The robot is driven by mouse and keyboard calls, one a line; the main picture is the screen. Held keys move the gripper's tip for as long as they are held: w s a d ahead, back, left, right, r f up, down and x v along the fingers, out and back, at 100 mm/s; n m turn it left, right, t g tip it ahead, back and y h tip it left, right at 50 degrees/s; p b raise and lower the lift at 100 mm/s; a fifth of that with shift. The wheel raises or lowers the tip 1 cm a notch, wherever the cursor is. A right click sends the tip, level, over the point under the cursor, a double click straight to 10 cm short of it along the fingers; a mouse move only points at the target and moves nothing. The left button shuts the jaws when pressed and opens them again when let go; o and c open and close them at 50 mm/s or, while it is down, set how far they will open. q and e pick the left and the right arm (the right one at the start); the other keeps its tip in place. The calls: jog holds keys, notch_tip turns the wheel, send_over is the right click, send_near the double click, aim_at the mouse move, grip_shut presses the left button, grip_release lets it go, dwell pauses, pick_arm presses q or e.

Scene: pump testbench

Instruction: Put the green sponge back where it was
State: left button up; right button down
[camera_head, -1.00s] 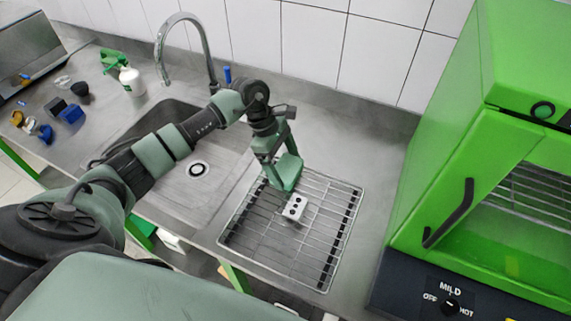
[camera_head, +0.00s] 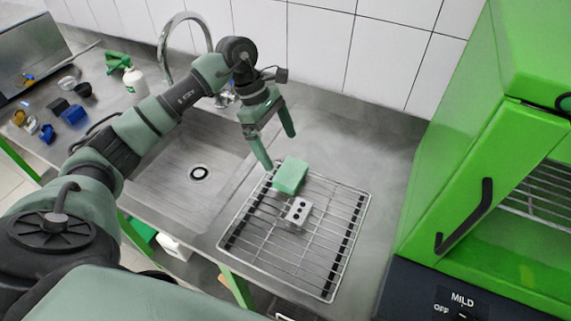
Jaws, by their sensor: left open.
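The green sponge (camera_head: 290,175) lies on the back part of the wire drying rack (camera_head: 262,262), just behind a small grey block with dark holes (camera_head: 298,211). My left gripper (camera_head: 278,151) is open and empty above and behind the sponge, its two fingers spread. One fingertip is close to the sponge's left side in the picture; I cannot tell whether it touches. My right gripper is not in view.
The sink (camera_head: 178,190) with its curved tap (camera_head: 163,60) is left of the rack. A green oven (camera_head: 445,190) stands to the right. A white bottle (camera_head: 135,84) and several small items lie on the far left counter. The counter between rack and oven is clear.

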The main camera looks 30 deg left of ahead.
pick_arm(q)
jog(key=v, duration=0.3)
jog(key=shift+r+b, duration=0.2)
jog(key=shift+b, duration=0.1)
